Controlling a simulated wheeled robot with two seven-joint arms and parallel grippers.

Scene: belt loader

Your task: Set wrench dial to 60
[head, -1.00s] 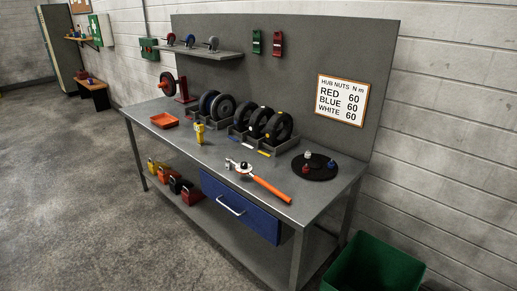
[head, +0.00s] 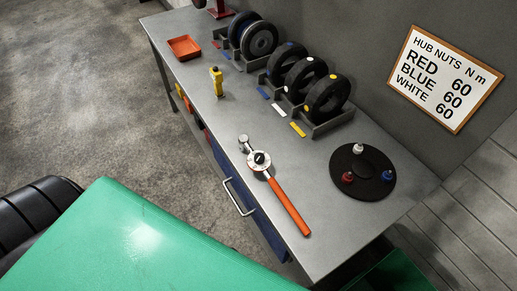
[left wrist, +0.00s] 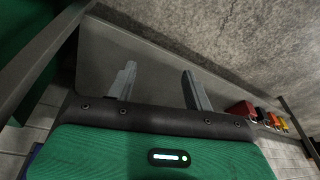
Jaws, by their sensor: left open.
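The wrench (head: 283,196) lies on the workbench near its front edge, with an orange handle and a silver head. Its round white dial (head: 259,160) has a black knob; the setting is too small to read. A sign (head: 445,80) on the back panel reads HUB NUTS N m, RED 60, BLUE 60, WHITE 60. In the left wrist view my left gripper (left wrist: 160,88) is open and empty, with the bench's lower shelf and the floor beyond it. Neither gripper shows in the head view; a green part of my body fills its lower left.
A black round plate (head: 376,160) with white, red and blue nuts is right of the wrench. Wheels (head: 328,97) stand in grey holders behind. A yellow tool (head: 217,80) and an orange tray (head: 184,47) are farther left. The blue drawer's handle (head: 238,197) juts from the front.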

